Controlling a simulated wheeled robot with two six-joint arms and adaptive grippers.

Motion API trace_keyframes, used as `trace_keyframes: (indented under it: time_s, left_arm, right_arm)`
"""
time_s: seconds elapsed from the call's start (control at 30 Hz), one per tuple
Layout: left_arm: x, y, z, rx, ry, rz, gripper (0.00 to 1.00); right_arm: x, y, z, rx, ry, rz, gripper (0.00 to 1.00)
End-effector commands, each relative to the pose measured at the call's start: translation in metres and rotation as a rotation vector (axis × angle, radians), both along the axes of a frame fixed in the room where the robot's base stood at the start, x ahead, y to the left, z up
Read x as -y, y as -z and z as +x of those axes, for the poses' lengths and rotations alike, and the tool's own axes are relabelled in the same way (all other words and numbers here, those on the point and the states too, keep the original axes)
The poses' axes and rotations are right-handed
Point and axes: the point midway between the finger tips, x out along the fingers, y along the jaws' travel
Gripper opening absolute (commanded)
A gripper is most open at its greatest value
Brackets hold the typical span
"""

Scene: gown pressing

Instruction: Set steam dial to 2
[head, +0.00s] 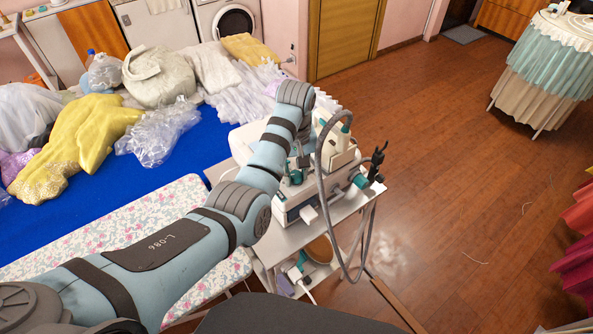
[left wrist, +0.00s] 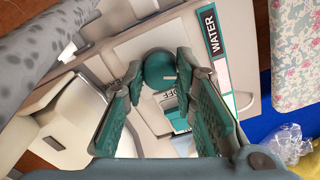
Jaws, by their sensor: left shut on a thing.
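The steam dial is a round teal knob (left wrist: 158,67) on the pale panel of the steam station (head: 283,213), which stands on a grey trolley. In the left wrist view, the fingertips of my left gripper (left wrist: 160,72) are shut on the knob, one at each side. A short white mark shows on the knob, but I cannot read its setting. A label ending in "FF" is partly visible between the fingers. In the head view my left arm reaches over the station and hides much of the gripper (head: 297,171) and the dial. My right gripper is not in view.
A "WATER" label (left wrist: 211,36) is beside the dial. A grey hose (head: 320,165) loops over the trolley (head: 300,238). A floral board (head: 165,212) and a blue table (head: 160,172) with garments and plastic bags lie left. Wooden floor is open on the right.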

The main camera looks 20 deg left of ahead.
Motion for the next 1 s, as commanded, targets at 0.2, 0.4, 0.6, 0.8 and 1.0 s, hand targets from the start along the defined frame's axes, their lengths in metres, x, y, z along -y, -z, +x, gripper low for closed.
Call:
trace_keyframes:
  time_s: [0.2,0.4,0.6,0.8,1.0]
  left_arm:
    - [0.0003,-0.0005,-0.0002,0.0,0.084,-0.001,0.0]
    - [0.0002,-0.0006,-0.0002,-0.001,0.229,-0.001,0.0]
    - [0.0003,-0.0005,-0.0003,-0.002,0.414,-0.002,0.0]
    - [0.0003,-0.0005,-0.0004,-0.002,0.605,-0.002,0.0]
    - [0.0003,-0.0004,-0.0004,-0.002,0.795,-0.002,0.0]
  right_arm:
    - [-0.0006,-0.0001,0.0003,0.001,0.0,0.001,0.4]
    - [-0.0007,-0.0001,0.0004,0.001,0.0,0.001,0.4]
    - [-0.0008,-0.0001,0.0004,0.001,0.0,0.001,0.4]
    - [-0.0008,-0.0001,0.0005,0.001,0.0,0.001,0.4]
    - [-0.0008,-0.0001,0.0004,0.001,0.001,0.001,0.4]
